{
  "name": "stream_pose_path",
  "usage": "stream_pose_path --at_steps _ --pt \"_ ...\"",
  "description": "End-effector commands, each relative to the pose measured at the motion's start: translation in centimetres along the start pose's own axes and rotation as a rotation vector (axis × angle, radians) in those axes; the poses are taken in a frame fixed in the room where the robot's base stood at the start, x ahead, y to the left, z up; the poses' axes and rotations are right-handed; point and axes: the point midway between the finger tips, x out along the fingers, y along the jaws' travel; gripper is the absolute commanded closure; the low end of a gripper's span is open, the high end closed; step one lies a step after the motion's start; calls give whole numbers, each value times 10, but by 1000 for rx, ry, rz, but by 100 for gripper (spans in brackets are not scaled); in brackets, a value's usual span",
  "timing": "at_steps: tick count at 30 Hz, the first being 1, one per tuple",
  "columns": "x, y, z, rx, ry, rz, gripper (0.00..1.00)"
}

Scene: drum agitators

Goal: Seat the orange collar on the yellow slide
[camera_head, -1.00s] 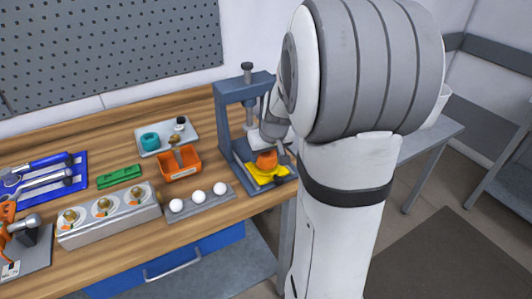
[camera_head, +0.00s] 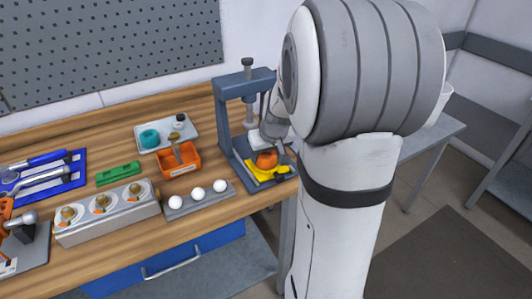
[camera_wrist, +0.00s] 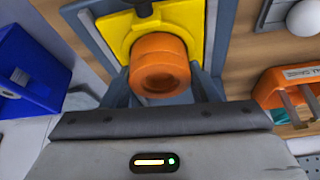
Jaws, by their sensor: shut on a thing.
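The orange collar (camera_wrist: 158,66) is a round ring with a hole in its face. It shows close in front of my gripper (camera_wrist: 163,92) in the wrist view, with the dark fingers on either side of it. My gripper is shut on the collar. The yellow slide (camera_wrist: 188,22) lies right behind the collar on the press base; I cannot tell whether the collar touches it. In the head view the collar (camera_head: 266,160) appears over the yellow slide (camera_head: 262,175), under the grey press frame (camera_head: 232,110). My arm partly hides the gripper there.
An orange bin (camera_head: 179,160) and a grey rack with white balls (camera_head: 197,200) stand left of the press. A tray with a teal ring (camera_head: 150,138) is behind them. A green block (camera_head: 118,175) and a grey fixture (camera_head: 107,215) are further left.

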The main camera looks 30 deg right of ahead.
Motion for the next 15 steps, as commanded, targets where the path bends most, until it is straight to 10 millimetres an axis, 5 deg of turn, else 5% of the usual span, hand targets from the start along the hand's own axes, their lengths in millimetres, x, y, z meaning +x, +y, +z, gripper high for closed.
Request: stream_pose_path --at_steps 15 --pt "3 0 1 1 1 1 76"
